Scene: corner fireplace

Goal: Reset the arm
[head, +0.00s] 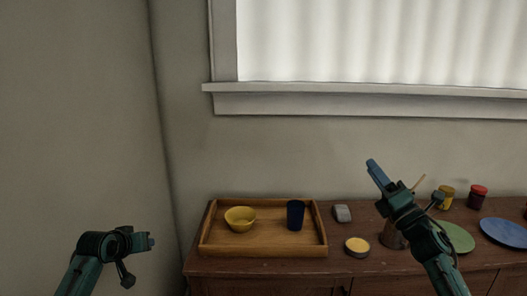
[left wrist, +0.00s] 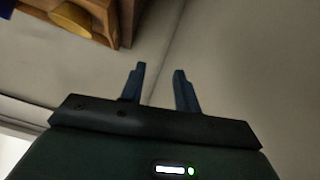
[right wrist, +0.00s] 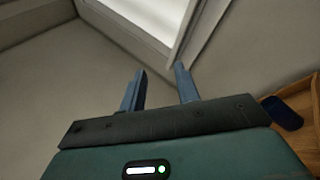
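My right gripper (head: 374,173) is raised above the right part of the wooden cabinet and points up and to the left. In the right wrist view its two blue fingers (right wrist: 158,88) stand apart with nothing between them. My left gripper (head: 151,241) is at the lower left, in front of the wall and left of the cabinet. In the left wrist view its fingers (left wrist: 160,85) are apart and empty.
The wooden cabinet (head: 270,270) carries a wooden tray (head: 265,252) with a yellow bowl (head: 240,219) and a dark blue cup (head: 295,215).

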